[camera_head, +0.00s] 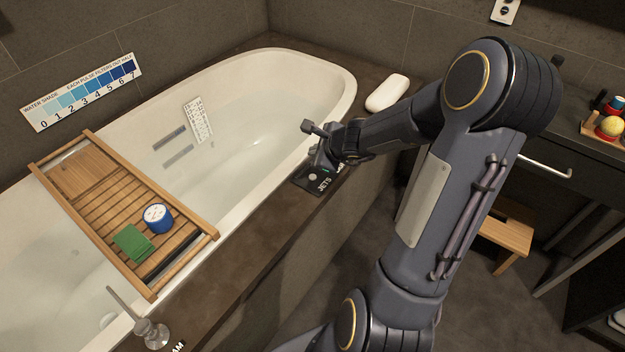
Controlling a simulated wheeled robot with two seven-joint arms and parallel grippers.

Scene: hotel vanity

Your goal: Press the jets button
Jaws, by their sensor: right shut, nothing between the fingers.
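The jets panel (325,185) is a small dark plate marked "JETS" on the brown tub surround, at the tub's right side. A small pale round button (312,177) shows on it. My right gripper (322,163) is shut and empty, pointing down over the far part of the panel, just beyond the button in the picture. It hides part of the panel and its other lettering. I cannot tell whether its fingertips touch the panel. My left gripper is not in view.
The white bathtub (345,80) holds water. A wooden bath tray (85,210) spans it, bearing a blue round container (158,218) and a green cloth (133,243). A metal lever (150,332) stands on the near rim. A white bar-shaped object (387,92) lies beyond my right arm.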

